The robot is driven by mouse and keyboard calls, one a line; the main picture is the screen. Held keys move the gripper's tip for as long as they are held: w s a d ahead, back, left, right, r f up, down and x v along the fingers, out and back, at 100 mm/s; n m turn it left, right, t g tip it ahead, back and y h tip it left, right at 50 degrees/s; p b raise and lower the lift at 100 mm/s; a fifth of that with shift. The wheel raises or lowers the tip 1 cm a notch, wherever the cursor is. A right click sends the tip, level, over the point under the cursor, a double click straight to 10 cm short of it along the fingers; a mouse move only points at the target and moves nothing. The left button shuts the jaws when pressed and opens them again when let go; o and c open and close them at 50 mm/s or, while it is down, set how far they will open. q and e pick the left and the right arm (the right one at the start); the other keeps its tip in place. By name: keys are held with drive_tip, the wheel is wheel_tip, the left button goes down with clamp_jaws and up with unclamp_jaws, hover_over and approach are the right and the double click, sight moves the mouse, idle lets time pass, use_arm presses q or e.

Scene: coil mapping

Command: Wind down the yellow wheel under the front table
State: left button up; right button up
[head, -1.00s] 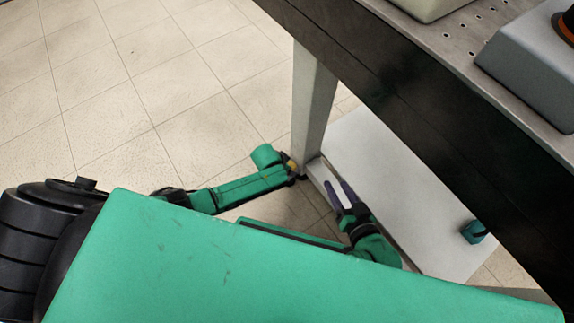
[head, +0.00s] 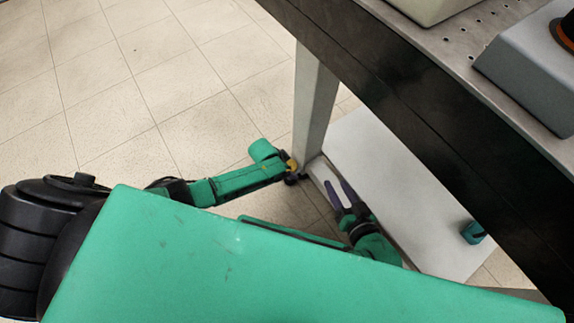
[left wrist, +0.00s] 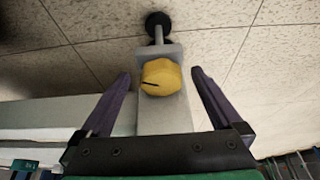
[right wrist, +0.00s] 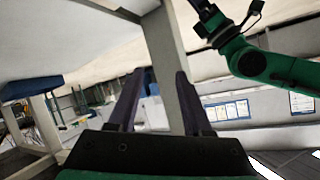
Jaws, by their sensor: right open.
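The yellow wheel (left wrist: 162,77) sits on the foot of the pale table leg (head: 312,105), beneath the dark front table (head: 410,95). It also shows as a small yellow patch in the head view (head: 291,165). My left gripper (left wrist: 160,73) is open, with one finger on each side of the wheel; no contact shows. In the head view its fingers are too small to make out. My right gripper (head: 341,194) is open and empty below the table, right of the leg. In the right wrist view a leg stands beyond its fingers (right wrist: 161,72).
A white lower panel (head: 405,190) lies under the table, with a small teal object (head: 474,232) on it. Grey equipment (head: 530,70) stands on the tabletop. The tiled floor (head: 130,80) to the left is clear.

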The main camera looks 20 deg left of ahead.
use_arm(q)
drive_tip(key=shift+r, duration=0.1)
drive_tip(key=shift+r+p, duration=0.3)
drive_tip(key=p+v, duration=0.2)
drive_tip(key=shift+s+a+r, duration=0.1)
drive_tip(key=shift+s+r, duration=0.05)
drive_tip(key=shift+r, duration=0.15)
drive_tip(key=p+v, duration=0.2)
drive_tip(key=v, duration=0.2)
drive_tip(key=shift+s+a+p, duration=0.1)
drive_tip(key=shift+p, duration=0.3)
use_arm(e)
drive_tip(key=d+r+n+g+h, duration=0.1)
drive_tip(key=d+r+g+h, duration=0.1)
drive_tip(key=d+r+g, duration=0.2)
drive_tip(key=shift+s+d+r+g+h, duration=0.4)
drive_tip(key=shift+d+g, duration=0.1)
drive_tip(key=shift+d, duration=0.75)
